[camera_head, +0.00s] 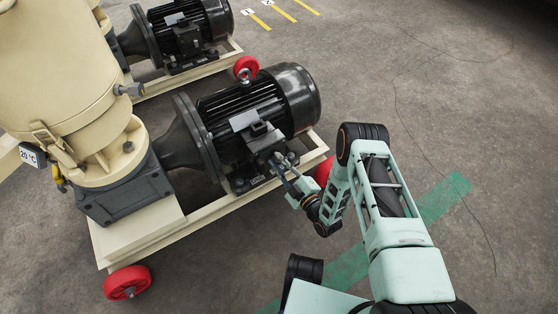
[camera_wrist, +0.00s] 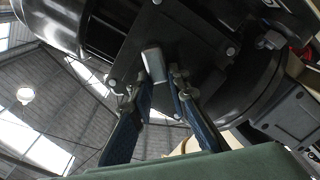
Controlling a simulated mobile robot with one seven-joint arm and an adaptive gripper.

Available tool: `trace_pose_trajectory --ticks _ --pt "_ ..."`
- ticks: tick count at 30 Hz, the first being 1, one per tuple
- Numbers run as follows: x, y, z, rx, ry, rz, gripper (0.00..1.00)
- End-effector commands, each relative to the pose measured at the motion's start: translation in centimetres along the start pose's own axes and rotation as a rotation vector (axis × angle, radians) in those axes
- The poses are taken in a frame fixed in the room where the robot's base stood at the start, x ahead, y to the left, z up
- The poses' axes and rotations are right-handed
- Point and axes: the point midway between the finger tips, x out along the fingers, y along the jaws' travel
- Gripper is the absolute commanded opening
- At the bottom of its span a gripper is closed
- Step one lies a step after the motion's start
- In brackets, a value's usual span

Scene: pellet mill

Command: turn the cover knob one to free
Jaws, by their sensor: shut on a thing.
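The black motor (camera_head: 258,105) lies on a cream frame in the head view, with a dark terminal box on its near side. My gripper (camera_head: 280,163) reaches that box from the lower right. In the wrist view the dark cover (camera_wrist: 190,55) fills the upper middle. A small light-grey knob (camera_wrist: 153,64) stands out from it. The two blue fingers of my gripper (camera_wrist: 162,80) are at the knob, one on each side, and are shut on it. The knob is hidden by the gripper in the head view. Its turned angle cannot be told.
A cream mill body (camera_head: 65,65) stands at the left, with a second motor (camera_head: 187,30) behind. Red wheels (camera_head: 127,282) carry the frame. Several bolt heads sit around the cover in the wrist view. The concrete floor (camera_head: 450,100) at the right is clear.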

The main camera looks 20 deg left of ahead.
Motion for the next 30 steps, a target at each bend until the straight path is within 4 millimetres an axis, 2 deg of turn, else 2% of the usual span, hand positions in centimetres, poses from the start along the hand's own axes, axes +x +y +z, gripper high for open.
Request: trace_pose_trajectory --ticks 18,30 --pt "0.1 -1.0 0.1 -0.553 0.004 0.0 0.0" --pt "0.2 -1.2 0.4 -0.739 0.002 0.001 0.0"
